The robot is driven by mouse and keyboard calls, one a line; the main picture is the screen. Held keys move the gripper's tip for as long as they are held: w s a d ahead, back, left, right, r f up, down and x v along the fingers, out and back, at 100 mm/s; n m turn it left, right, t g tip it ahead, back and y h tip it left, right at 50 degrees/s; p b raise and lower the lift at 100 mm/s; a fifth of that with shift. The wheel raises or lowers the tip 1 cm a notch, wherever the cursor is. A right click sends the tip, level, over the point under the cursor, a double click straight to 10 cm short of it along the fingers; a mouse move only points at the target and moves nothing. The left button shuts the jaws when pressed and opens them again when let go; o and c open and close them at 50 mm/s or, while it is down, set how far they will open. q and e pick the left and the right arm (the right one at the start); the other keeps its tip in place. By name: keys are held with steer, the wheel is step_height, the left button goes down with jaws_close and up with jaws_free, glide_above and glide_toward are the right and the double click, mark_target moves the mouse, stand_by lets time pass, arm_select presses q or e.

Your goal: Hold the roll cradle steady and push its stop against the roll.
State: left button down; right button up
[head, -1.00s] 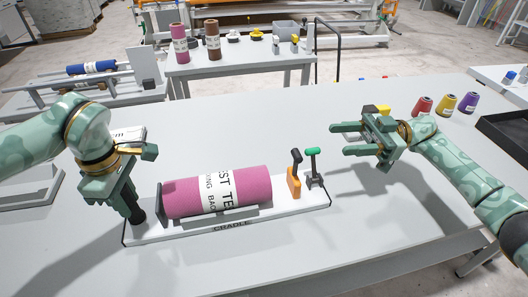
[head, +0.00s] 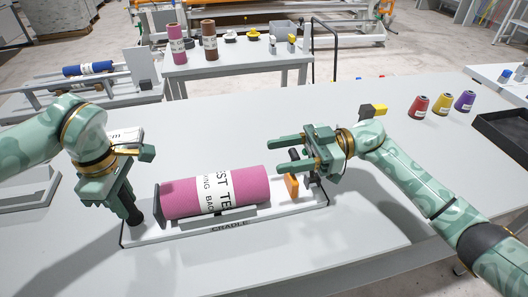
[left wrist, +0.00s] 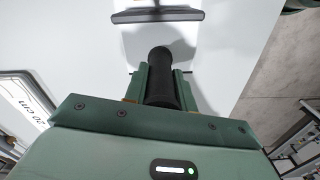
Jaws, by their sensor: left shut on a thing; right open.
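The white roll cradle (head: 262,221) lies on the table with a pink roll (head: 180,198) on it. A dark end plate stands at the roll's left end. My left gripper (head: 128,212) is shut on the black handle (head: 134,216) at the cradle's left end; the handle also shows between the fingers in the left wrist view (left wrist: 160,80). The orange stop (head: 291,188) stands right of the roll, with a gap between them. My right gripper (head: 302,152) is open above the stop, fingers pointing left, and hides the stop's top and the green-topped lever. Whether it touches them I cannot tell.
Red (head: 419,107), yellow (head: 442,104) and purple (head: 465,101) thread cones stand at the right, near a black tray (head: 505,133). A black and yellow object (head: 373,111) lies behind my right arm. The table in front of the cradle is clear.

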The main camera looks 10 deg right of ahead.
mark_target(259, 172)
arm_select(q)
steer(key=shift+s+f, duration=0.15)
steer(key=shift+f, duration=0.15)
arm_select(e)
steer(key=shift+f, duration=0.1)
jaws_close()
steer(key=a, duration=0.5)
steer(key=shift+s+a, duration=0.1)
steer(key=shift+a, duration=0.3)
jaws_free()
